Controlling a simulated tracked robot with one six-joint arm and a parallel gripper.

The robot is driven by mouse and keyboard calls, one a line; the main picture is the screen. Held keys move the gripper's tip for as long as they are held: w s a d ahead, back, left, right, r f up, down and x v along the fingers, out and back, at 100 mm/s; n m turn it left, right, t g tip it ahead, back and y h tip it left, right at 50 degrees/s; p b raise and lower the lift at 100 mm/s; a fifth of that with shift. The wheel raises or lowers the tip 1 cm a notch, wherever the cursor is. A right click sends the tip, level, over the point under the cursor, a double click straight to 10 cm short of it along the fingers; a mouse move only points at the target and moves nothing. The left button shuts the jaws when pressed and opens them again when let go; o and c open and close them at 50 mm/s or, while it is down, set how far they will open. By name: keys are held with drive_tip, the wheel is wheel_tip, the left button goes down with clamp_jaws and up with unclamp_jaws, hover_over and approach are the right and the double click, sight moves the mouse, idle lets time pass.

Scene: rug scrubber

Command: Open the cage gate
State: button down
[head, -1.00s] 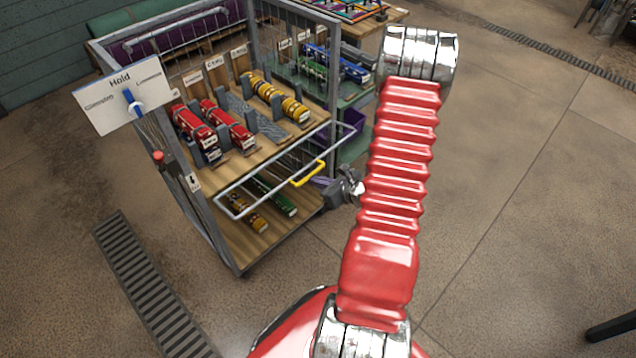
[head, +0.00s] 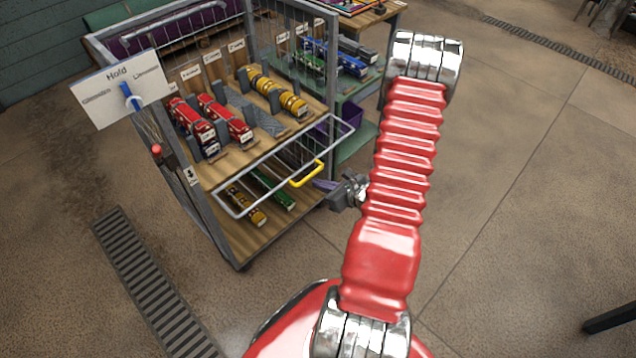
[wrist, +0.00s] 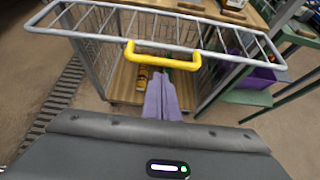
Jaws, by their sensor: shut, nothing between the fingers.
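The cage gate (head: 262,174) is a grey tube frame with thin bars, spanning the lower front of the cage (head: 203,208). It also shows in the wrist view (wrist: 90,37). Its yellow handle (head: 306,174) sits on the frame's near bar. In the wrist view the handle (wrist: 163,46) is a wide loop ahead of my fingers. My gripper (head: 318,184) is shut and empty, its purple fingertips (wrist: 160,76) close to the handle in the picture. I see no grip on it. Whether they touch is unclear.
Red and yellow model vehicles (head: 238,125) stand on the upper shelf, with a few more below. A white "Hold" sign with a blue lever (head: 128,94) is at the cage's left. A green bench (head: 352,98) stands right of the cage. Open floor (head: 530,190) lies to the right.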

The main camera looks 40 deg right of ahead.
drive_tip(key=w+r+v, duration=0.1)
drive_tip(key=v, duration=0.7)
drive_tip(key=shift+s+r, duration=0.3)
drive_tip(key=shift+r, duration=0.15)
drive_tip(key=shift+a, duration=0.1)
